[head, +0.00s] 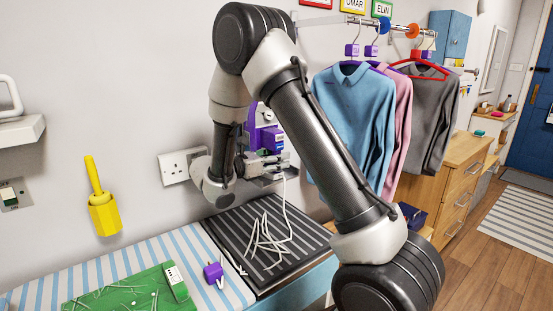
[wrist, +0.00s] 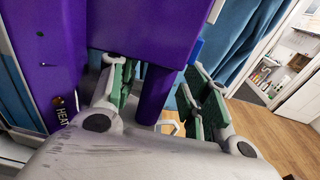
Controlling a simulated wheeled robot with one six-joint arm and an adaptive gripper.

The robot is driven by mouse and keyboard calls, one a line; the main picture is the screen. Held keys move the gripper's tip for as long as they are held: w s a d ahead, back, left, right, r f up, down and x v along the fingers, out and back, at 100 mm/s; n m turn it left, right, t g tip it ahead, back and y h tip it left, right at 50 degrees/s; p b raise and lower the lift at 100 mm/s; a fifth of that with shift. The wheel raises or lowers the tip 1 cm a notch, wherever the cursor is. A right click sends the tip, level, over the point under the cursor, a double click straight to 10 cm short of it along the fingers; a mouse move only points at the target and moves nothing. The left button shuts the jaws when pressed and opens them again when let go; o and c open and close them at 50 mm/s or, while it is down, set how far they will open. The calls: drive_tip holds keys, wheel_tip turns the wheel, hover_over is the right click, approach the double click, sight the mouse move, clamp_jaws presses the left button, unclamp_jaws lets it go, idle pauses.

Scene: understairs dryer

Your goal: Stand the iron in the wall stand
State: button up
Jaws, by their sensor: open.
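The purple iron (head: 264,118) is upright against the wall behind my arm, its lower part just above or in the grey wall stand (head: 279,178). My gripper (head: 268,159) is at the iron, with its fingers apart. In the wrist view, the iron (wrist: 80,60) fills the upper left, and its purple handle bar (wrist: 154,95) is between the green-padded fingers of my open gripper (wrist: 165,92). A gap shows on the right finger's side. My gripper and arm partly hide the stand, and I cannot tell how the iron's base rests in it.
A white cord (head: 262,240) lies loosely on the dark striped mat (head: 235,218). A wall socket (head: 178,166) is left of my gripper. Shirts (head: 350,105) hang close on the right.

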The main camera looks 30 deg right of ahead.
drive_tip(key=f+v, duration=0.1)
drive_tip(key=v, duration=1.1)
drive_tip(key=s+d+r+m+g+y, duration=0.3)
drive_tip(key=s+d+r+m+y, duration=0.1)
drive_tip(key=s+d+m, duration=0.3)
drive_tip(key=s+d+r+m+g+y, duration=0.3)
drive_tip(key=s+d+r+m+y, duration=0.15)
drive_tip(key=s+d, duration=0.4)
drive_tip(key=s+a+m+t+y, duration=0.4)
drive_tip(key=s+m+t+y, duration=0.2)
drive_tip(key=s, duration=0.8)
drive_tip(key=shift+s+a+r+m+t+y, duration=0.2)
drive_tip(key=shift+r+m+t+y, duration=0.1)
drive_tip(key=shift+m+y, duration=1.05)
